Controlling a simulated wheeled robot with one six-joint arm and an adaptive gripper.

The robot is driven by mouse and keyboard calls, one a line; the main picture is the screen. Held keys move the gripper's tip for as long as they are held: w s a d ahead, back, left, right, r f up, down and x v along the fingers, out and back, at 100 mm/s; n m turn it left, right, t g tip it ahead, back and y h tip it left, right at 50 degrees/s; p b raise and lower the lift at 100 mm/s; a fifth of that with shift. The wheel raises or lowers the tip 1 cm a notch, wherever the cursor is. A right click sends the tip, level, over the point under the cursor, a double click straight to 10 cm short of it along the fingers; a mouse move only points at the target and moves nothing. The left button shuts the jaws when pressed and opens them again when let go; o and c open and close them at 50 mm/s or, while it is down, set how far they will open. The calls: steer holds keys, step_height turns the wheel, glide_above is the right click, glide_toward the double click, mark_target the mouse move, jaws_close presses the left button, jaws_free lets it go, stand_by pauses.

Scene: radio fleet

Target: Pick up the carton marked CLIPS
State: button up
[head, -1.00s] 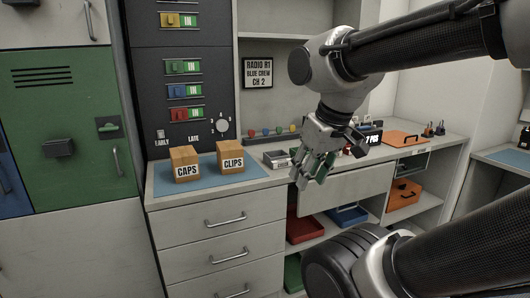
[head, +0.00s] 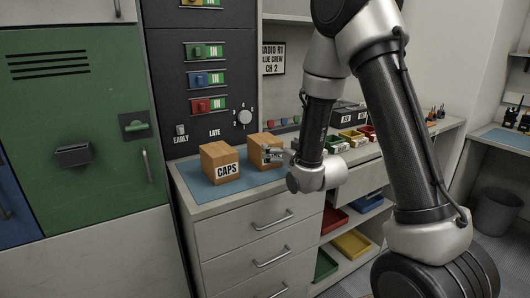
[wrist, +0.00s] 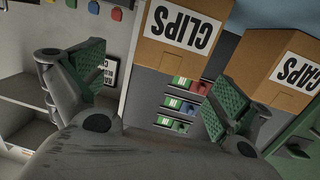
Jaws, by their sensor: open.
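My gripper (head: 274,155) is in front of the carton, at about label height. In the wrist view my gripper (wrist: 155,82) is open with green pads apart and nothing between them. Contact with the carton cannot be told.
The carton marked CAPS (head: 219,162) stands close to the left of CLIPS; it also shows at right in the wrist view (wrist: 295,75). A dark switch panel (head: 190,120) rises behind. Small coloured bins (head: 350,136) stand on the counter to the right.

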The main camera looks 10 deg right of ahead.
mark_target(267, 143)
steer(key=shift+a+f+t+y, duration=0.3)
steer(key=shift+a+f+t, duration=0.1)
steer(key=shift+a+f, duration=0.1)
steer(key=shift+w+a, duration=0.15)
steer(key=shift+w, duration=0.25)
steer(key=x, duration=0.7)
steer(key=shift+r, duration=0.1)
steer(key=c, duration=1.2)
